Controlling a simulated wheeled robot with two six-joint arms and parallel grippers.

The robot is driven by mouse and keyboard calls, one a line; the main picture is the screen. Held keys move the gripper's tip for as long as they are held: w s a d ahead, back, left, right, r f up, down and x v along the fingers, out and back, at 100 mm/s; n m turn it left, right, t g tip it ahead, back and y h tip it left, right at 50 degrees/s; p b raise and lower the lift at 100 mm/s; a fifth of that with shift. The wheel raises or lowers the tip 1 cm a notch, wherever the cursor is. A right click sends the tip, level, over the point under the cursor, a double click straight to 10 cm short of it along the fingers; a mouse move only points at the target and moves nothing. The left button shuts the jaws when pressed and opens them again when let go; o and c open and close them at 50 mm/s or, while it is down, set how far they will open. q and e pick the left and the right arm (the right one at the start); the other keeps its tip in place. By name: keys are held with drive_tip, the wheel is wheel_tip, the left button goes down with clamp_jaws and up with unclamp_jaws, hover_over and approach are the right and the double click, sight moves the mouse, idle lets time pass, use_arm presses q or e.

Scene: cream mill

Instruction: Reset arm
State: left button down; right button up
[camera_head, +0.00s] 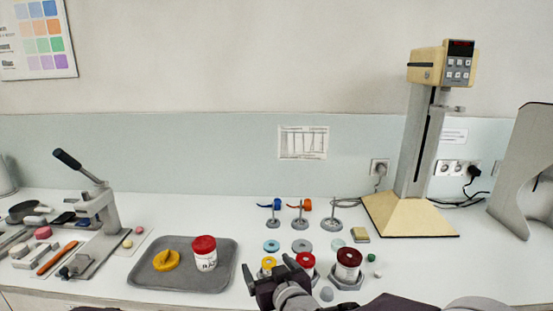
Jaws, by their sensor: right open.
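My right gripper (268,270) is at the bottom centre of the head view, its arm coming in from the lower right. Its dark jaws are apart with no object visible between them. It covers part of the counter front and partly hides a yellow-topped item (268,262) and a red-topped jar (306,261). I cannot tell how far above the counter it is. My left gripper is not in view; only a dark sliver shows at the bottom left edge.
A grey tray (226,277) holds a yellow lump (166,260) and a red-lidded jar (204,252). A lever press (98,207) stands left. A dark-red-topped jar (348,264) sits right of my gripper. A tall mixer stand (414,170) is behind right. The front right counter is clear.

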drive_tip(key=s+d+f+m+g+h+p, duration=0.1)
drive_tip(key=s+d+m+g+h+p, duration=0.1)
drive_tip(key=d, duration=0.6)
drive_tip(key=s+d+f+m+g+h+p, duration=0.1)
drive_tip(key=d+f+h+p, duration=0.1)
drive_tip(key=d, duration=0.7)
drive_tip(key=s+d+f+g, duration=0.1)
drive_tip(key=s+f+g, duration=0.2)
drive_tip(key=s, duration=0.3)
drive_tip(key=s+d+f+m+g, duration=0.1)
drive_tip(key=s+f+g, duration=0.2)
drive_tip(key=s, duration=0.3)
drive_tip(key=s+d+f+g, duration=0.1)
drive_tip(key=s+f+g, duration=0.2)
drive_tip(key=s, duration=0.3)
drive_tip(key=shift+s+d+f+g+h+p, duration=0.2)
drive_tip(key=shift+g+h+p, duration=0.1)
drive_tip(key=shift+h, duration=0.1)
